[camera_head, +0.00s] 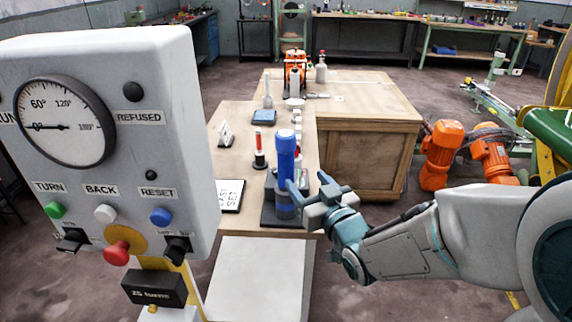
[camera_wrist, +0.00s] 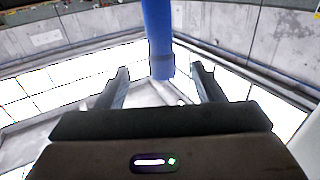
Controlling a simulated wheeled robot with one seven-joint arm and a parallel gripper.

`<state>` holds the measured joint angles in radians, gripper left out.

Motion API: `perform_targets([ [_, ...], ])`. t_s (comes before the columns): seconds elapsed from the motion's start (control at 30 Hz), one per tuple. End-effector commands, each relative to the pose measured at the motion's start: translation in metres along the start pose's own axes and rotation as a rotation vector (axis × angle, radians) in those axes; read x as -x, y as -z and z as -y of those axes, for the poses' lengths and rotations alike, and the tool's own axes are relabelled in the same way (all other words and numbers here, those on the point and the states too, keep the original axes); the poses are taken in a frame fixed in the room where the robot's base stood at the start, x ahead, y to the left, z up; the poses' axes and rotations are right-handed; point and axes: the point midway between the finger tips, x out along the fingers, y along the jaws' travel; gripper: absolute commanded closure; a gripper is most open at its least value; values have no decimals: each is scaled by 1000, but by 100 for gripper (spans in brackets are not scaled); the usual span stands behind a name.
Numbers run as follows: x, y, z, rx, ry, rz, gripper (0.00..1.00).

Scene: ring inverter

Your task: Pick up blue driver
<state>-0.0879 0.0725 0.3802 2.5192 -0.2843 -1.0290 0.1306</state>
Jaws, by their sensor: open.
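The blue driver (camera_head: 286,158) is a tall blue cylinder standing upright on a dark base (camera_head: 276,217) near the front edge of the bench. My gripper (camera_head: 307,180) is just right of the driver's lower part, jaws open and empty. One fingertip appears close to the driver's right side; I cannot tell if it touches. In the wrist view the driver (camera_wrist: 158,38) rises centrally in line with the gap between my open fingers (camera_wrist: 159,70). How far it sits between them is unclear.
A grey control panel (camera_head: 150,190) with a gauge and buttons fills the left. A red-topped piece (camera_head: 259,148), a lettered card (camera_head: 230,196) and a blue block (camera_head: 264,117) are on the bench (camera_head: 240,115). A wooden crate (camera_head: 365,165) stands behind right.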

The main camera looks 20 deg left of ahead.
Motion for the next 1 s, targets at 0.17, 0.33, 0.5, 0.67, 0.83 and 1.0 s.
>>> perform_targets([
  [0.17, -30, 0, 1, -1, 2, 0, 39],
  [0.33, -56, 0, 0, -1, 0, 2, 39],
  [0.5, -69, 0, 0, 0, -1, 1, 39],
  [0.67, -78, -2, 0, -1, -1, 2, 39],
  [0.83, -98, -6, 0, -1, -1, 2, 39],
  [1.0, -117, -7, 0, 0, -2, 2, 39],
])
